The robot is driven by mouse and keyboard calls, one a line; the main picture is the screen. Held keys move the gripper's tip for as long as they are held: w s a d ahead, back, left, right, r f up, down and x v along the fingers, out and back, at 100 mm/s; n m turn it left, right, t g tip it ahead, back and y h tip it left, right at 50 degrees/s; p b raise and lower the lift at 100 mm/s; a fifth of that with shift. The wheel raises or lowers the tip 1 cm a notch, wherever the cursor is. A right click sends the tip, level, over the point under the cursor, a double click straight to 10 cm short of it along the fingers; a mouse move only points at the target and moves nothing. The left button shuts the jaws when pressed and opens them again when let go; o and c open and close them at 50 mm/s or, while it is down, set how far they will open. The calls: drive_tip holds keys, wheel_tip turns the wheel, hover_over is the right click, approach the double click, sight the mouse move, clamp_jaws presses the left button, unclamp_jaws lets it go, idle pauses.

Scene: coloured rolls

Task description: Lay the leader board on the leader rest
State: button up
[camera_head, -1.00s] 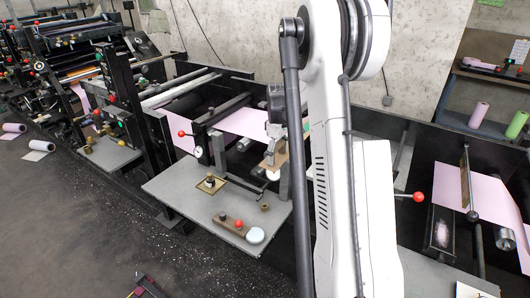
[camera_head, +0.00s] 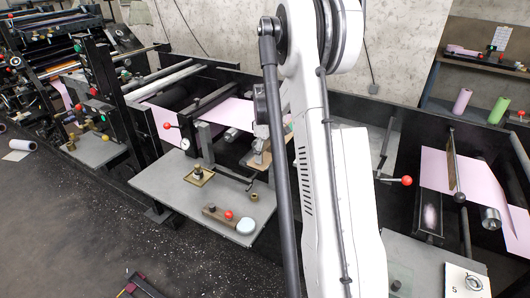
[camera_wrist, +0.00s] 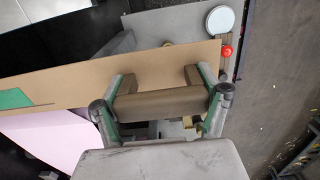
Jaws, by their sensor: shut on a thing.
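The leader board is a long flat brown board (camera_wrist: 65,88) with a green patch at its left end in the wrist view. My gripper (camera_wrist: 166,92) is shut on a brown grip block (camera_wrist: 160,104) on its face, with one finger at each end of it. In the head view, a short piece of the board (camera_head: 257,161) shows beside my white arm, which hides the rest. The board is over or near the right rear edge of the grey side table (camera_head: 155,187). I cannot tell which part is the leader rest, or whether the board touches anything.
On the side table are a brass fitting (camera_head: 199,176), a wooden block with a red knob (camera_head: 229,215) and a pale disc (camera_head: 245,225). A pink web (camera_head: 228,110) runs behind. A red-balled lever (camera_head: 406,180) stands to the right. The floor (camera_head: 70,230) in front is mostly clear.

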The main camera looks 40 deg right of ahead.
drive_tip(key=shift+f+b, duration=0.55)
drive_tip(key=shift+f, duration=0.05)
drive_tip(key=o, duration=1.4)
drive_tip(key=shift+o, duration=0.2)
wheel_tip(320, 180, up, 12)
drive_tip(key=shift+r, duration=0.1)
drive_tip(key=shift+a, duration=0.15)
drive_tip(key=s+a+r+m+t+b, duration=0.1)
drive_tip(key=s+a+r, duration=0.2)
drive_tip(key=a, duration=0.4)
drive_tip(key=s+a+r+t+h, duration=0.1)
drive_tip(key=s+a+r, duration=0.15)
drive_tip(key=a, duration=0.45)
drive_tip(key=s+a+r+m+t+b, duration=0.1)
drive_tip(key=s+a+r, duration=0.2)
drive_tip(key=a, duration=0.4)
drive_tip(key=s+a+f+m+t+b, duration=0.1)
drive_tip(key=s+a+f+t, duration=0.1)
drive_tip(key=s+a, duration=0.6)
drive_tip(key=s+a+f+t+y+b, duration=0.1)
drive_tip(key=s+a+f+t, duration=0.1)
drive_tip(key=s+a, duration=0.6)
drive_tip(key=shift+a+f+m, duration=0.25)
drive_tip(key=shift+f+m, duration=0.15)
drive_tip(key=shift+f, duration=0.45)
